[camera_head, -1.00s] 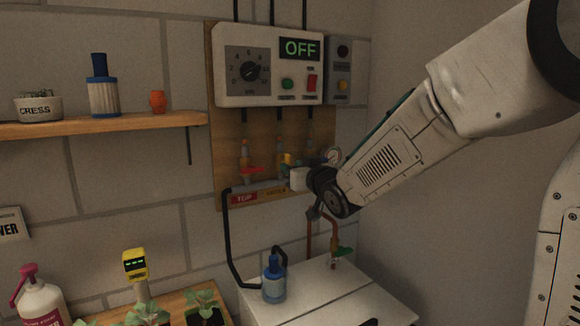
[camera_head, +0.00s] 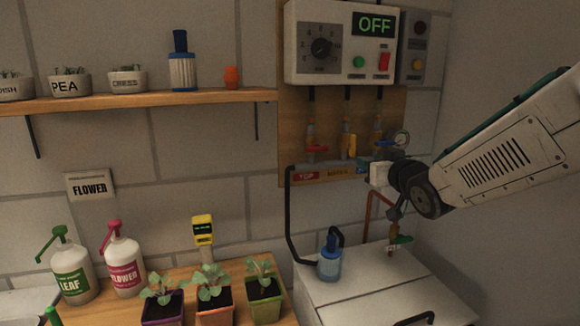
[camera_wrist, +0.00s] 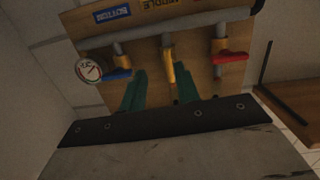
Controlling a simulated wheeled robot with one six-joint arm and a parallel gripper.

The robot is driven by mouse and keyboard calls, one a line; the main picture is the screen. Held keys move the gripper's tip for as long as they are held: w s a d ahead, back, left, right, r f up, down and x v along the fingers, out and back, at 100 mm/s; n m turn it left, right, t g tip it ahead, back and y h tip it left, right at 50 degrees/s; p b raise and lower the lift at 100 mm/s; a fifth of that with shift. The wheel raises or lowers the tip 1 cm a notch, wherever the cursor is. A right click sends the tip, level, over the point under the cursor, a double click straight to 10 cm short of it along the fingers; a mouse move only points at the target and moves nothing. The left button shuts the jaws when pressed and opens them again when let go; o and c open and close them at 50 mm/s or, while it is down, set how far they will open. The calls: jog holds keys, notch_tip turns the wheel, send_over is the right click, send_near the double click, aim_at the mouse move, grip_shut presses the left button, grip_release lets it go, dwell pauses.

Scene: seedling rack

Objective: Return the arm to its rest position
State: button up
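My arm reaches in from the right in the head view, with its wrist in front of the right side of the wooden valve board (camera_head: 297,130). In the wrist view the two green fingers of my gripper (camera_wrist: 160,90) stand apart, with nothing held between them. Beyond them are a blue valve handle (camera_wrist: 117,74), a yellow valve handle (camera_wrist: 183,83) and a red valve handle (camera_wrist: 230,57). The yellow handle shows between the fingers and seems apart from them. In the head view the fingertips cannot be made out.
A control box (camera_head: 340,72) reading OFF hangs above the valves. A white cabinet (camera_head: 370,295) below carries a blue bottle (camera_head: 329,262). Potted seedlings (camera_head: 214,305) and pump bottles (camera_head: 122,265) stand on the lower left bench. A shelf (camera_head: 150,102) holds pots.

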jog(key=s+d+f+m+g+h, duration=0.2)
jog(key=s+d+f+g+h, duration=0.25)
jog(key=s+f+g, duration=0.7)
jog(key=s+a+r+g+y, duration=0.1)
jog(key=s+a+g, duration=0.1)
jog(key=s, duration=1)
jog(key=s+a+r+g+y, duration=0.1)
jog(key=s+a+g, duration=0.1)
jog(key=s, duration=1.1)
jog(key=shift+s, duration=0.2)
